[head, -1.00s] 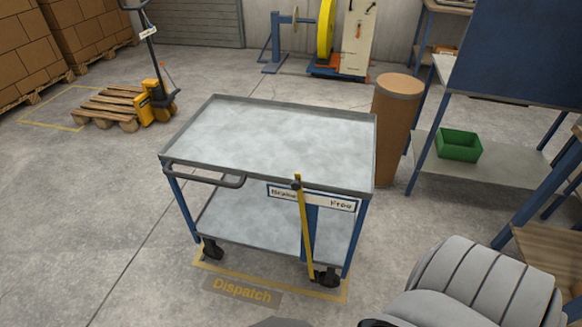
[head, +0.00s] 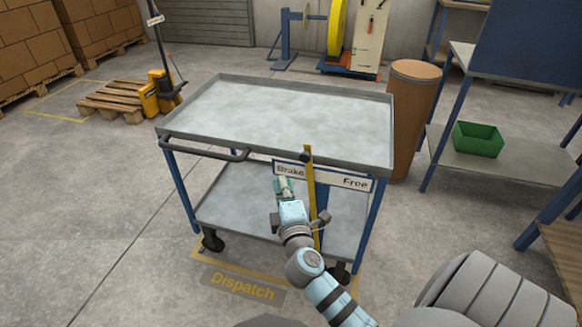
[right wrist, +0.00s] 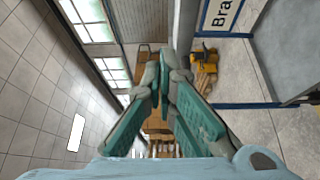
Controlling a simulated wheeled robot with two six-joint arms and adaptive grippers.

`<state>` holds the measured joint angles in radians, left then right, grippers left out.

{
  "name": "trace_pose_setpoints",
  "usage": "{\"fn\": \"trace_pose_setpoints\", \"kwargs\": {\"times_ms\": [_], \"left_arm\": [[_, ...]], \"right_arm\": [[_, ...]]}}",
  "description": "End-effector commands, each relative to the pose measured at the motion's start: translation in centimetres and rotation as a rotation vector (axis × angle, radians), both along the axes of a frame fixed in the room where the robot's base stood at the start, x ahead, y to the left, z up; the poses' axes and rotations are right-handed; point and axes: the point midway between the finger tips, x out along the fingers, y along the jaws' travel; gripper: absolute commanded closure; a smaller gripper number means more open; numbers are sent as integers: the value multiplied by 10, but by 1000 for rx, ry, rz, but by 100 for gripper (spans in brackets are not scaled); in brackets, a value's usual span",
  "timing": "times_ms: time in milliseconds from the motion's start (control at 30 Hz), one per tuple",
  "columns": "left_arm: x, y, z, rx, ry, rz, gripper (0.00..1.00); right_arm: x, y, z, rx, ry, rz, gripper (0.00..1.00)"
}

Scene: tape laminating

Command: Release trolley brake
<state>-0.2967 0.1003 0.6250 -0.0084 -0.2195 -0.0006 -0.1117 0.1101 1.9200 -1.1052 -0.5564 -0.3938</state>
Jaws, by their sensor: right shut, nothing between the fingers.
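The trolley (head: 280,118) is a grey two-shelf cart with blue legs and dark castors. Its yellow brake lever (head: 311,185) stands nearly upright at the near side, with a dark knob at the top. A white label plate (head: 355,183) behind it reads "Brake" on the left and "Free" on the right; the lever is between the words. My right gripper (head: 283,184) is shut and empty, just left of the lever, below "Brake". In the right wrist view its fingers (right wrist: 163,65) meet, and part of the label (right wrist: 222,12) shows. My left gripper is not in view.
The trolley stands at a yellow floor outline marked "Dispatch" (head: 243,286). A brown drum (head: 411,110) is close behind its right side. A shelf with a green bin (head: 478,139) stands at the right. Open floor lies to the left.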

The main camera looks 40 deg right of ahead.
Motion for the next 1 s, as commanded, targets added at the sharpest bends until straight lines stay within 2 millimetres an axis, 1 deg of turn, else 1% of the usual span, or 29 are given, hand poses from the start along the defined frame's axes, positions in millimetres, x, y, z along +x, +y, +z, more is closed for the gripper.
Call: {"fn": "trace_pose_setpoints", "kwargs": {"times_ms": [167, 267, 333, 533, 700, 767, 800, 833, 900, 1000], "left_arm": [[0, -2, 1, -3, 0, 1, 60], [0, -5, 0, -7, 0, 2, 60], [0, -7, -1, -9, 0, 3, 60], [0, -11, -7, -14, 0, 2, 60], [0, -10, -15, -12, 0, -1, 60], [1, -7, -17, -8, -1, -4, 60], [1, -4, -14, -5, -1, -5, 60], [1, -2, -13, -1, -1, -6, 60], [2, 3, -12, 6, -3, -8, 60], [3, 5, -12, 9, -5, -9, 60]], "right_arm": [[1, 0, 0, 2, 1, 1, 100], [6, -3, 0, 1, 0, 2, 100], [13, -6, 0, 3, 1, 2, 100], [48, -25, 0, 2, 0, 1, 100], [82, -42, 0, 3, 1, 0, 100], [92, -48, 0, 4, 0, 0, 100], [83, -54, 0, 1, 5, 1, 100], [78, -57, 0, 1, 5, 1, 100], [70, -64, 0, 1, 5, 2, 100], [63, -70, -1, 4, 5, 2, 100]]}}
